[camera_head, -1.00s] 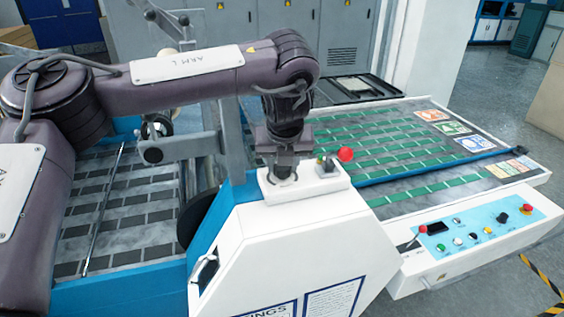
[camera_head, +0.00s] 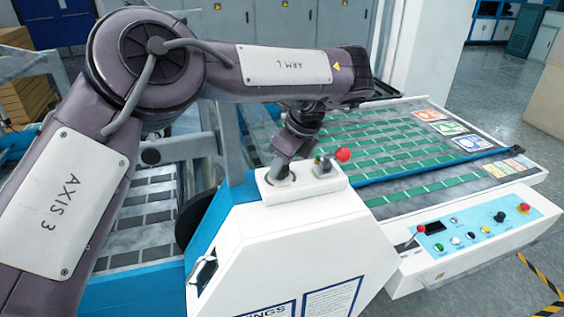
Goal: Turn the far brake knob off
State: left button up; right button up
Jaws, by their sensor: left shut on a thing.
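My left gripper (camera_head: 280,172) reaches down to the top of the white control box (camera_head: 330,182) on the machine's white housing. It is shut on a dark brake knob at the left end of this box. The fingers hide most of the knob, so its pointer setting cannot be read. The gripper leans, with its wrist up and to the right of the fingertips. My right gripper is not in view.
A red ball-topped lever (camera_head: 343,155) and a small green button (camera_head: 318,158) stand close to the right of the gripper. A panel (camera_head: 480,228) with several buttons sits at lower right. Green printed sheets (camera_head: 400,150) lie on the bed behind.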

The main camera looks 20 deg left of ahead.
pick_arm(q)
jog(key=shift+w+n+g, duration=0.1)
jog(key=shift+n+g, duration=0.3)
jog(key=shift+n, duration=0.7)
jog(key=o, duration=1)
